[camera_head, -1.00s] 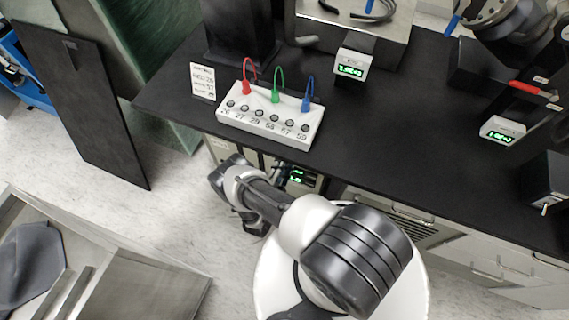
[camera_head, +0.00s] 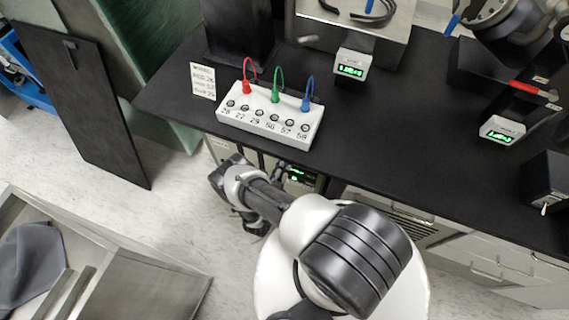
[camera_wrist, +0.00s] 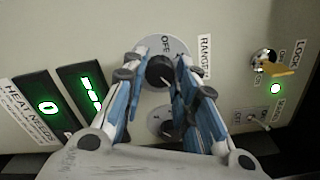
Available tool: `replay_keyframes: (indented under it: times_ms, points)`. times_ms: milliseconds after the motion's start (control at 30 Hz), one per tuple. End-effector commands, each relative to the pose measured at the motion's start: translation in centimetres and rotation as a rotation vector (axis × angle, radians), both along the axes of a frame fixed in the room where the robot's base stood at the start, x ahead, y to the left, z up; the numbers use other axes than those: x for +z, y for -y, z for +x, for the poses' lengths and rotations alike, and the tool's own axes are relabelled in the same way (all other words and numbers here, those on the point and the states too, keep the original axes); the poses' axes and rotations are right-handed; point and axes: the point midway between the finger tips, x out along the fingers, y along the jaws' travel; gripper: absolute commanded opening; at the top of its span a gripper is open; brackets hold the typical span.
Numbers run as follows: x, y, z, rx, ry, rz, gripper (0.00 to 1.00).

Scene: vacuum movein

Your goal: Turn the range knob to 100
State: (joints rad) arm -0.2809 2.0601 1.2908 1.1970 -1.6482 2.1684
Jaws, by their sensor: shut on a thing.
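The range knob (camera_wrist: 160,72) is a dark round knob on a pale dial plate, beside the RANGE label (camera_wrist: 205,56), in the wrist view. OFF shows at the plate's upper edge, and the fingers cover much of the dial. My gripper (camera_wrist: 162,75) has its blue-and-white fingers on either side of the knob and shut on it. In the head view my gripper (camera_head: 276,178) reaches the instrument panel (camera_head: 300,176) under the counter. Where the knob points is too small to read surely.
A second, smaller knob (camera_wrist: 167,128) sits just below. Green displays (camera_wrist: 47,107) lie left, and a lock with a key (camera_wrist: 268,62) and a toggle switch (camera_wrist: 258,118) lie right. The black counter (camera_head: 400,130) overhangs the panel and carries a terminal box (camera_head: 270,122).

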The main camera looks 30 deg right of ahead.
Motion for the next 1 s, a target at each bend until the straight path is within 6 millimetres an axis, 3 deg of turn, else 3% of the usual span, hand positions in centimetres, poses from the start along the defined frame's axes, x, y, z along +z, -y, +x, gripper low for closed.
replay_keyframes:
  times_ms: [400,933,967,1000]
  points:
    - [0.01,-0.04,0.03,0.001,0.141,0.110,0.03]
    - [0.03,-0.05,0.06,0.001,0.160,0.124,0.03]
    - [0.03,-0.05,0.06,0.002,0.160,0.124,0.28]
    - [0.03,-0.05,0.06,0.002,0.160,0.124,0.31]
